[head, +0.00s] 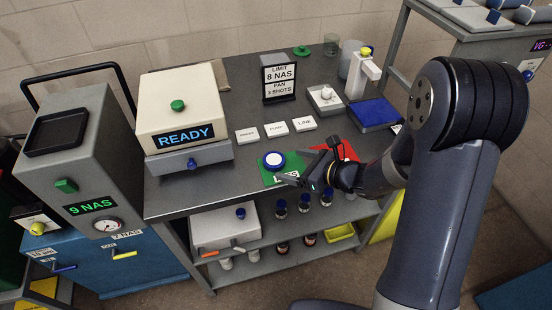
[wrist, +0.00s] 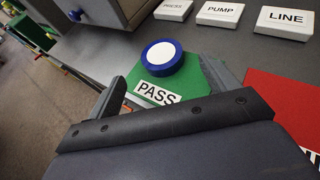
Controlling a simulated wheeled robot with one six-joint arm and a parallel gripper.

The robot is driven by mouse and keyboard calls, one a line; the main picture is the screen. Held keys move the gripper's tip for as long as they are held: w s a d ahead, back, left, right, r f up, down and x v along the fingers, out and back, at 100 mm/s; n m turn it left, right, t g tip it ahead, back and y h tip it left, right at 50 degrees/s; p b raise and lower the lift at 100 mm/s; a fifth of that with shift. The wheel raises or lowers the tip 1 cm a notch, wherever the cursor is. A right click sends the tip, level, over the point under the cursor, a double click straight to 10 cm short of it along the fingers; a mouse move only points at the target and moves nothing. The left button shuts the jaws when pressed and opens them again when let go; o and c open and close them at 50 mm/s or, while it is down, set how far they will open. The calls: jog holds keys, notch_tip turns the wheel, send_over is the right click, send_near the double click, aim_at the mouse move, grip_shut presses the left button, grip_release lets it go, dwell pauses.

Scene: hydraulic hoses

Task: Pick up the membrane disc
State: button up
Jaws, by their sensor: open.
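A round blue disc with a white top (head: 273,160), which looks like the membrane disc, lies flat on the green PASS mat (head: 268,178) near the table's front edge. In the wrist view the disc (wrist: 162,58) sits just beyond my open fingers, roughly centred between them, with the PASS label in front of it. My gripper (head: 308,166) is to the right of the disc in the head view, low over the table, open and empty. In the wrist view my gripper (wrist: 168,88) shows both fingers apart; they do not visibly touch the disc.
A red mat (head: 346,151) lies partly under my wrist. White PRESS, PUMP and LINE blocks (head: 276,129) stand behind the disc. A READY machine (head: 185,120) is at left, a blue tray (head: 375,113) at back right.

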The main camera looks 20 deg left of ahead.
aim_at(277, 161)
jog(key=shift+p+x, duration=0.85)
jog(key=shift+x, duration=2.05)
jog(key=shift+w+d+f, duration=0.1)
jog(key=shift+d, duration=0.05)
jog(key=c, duration=1.1)
jog(key=shift+o, duration=0.2)
